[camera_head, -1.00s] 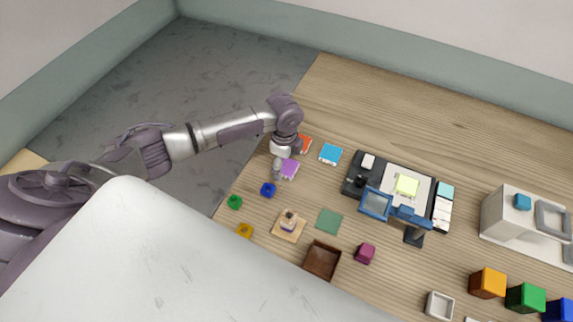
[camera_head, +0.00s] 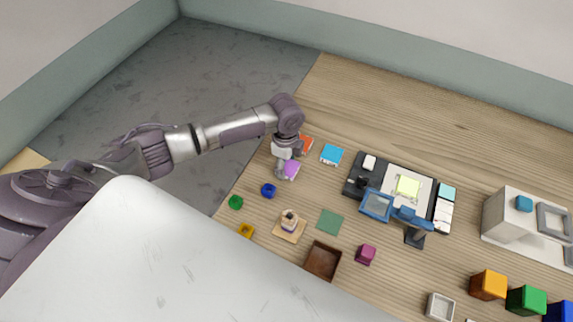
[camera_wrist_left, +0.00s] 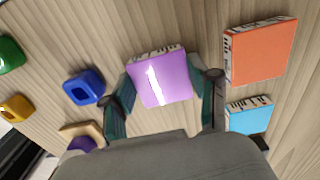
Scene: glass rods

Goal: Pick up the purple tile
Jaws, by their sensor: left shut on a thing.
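The purple tile (camera_wrist_left: 160,80) is a flat square block with a glossy purple top and a pale, dark-marked side. In the left wrist view it sits between the two fingers of my left gripper (camera_wrist_left: 165,92), which is shut on it from both sides. In the head view the purple tile (camera_head: 292,170) shows partly beside my left gripper (camera_head: 286,170), near the table's left edge. Whether it is clear of the table cannot be told. My right gripper is not in view.
An orange tile (camera_wrist_left: 258,52) and a light blue tile (camera_wrist_left: 250,116) lie close by on the right. A blue piece (camera_wrist_left: 84,86) and a green piece (camera_head: 236,202) lie on the other side. A black tray (camera_head: 352,187) stands farther right. Bare wood (camera_head: 400,105) lies behind.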

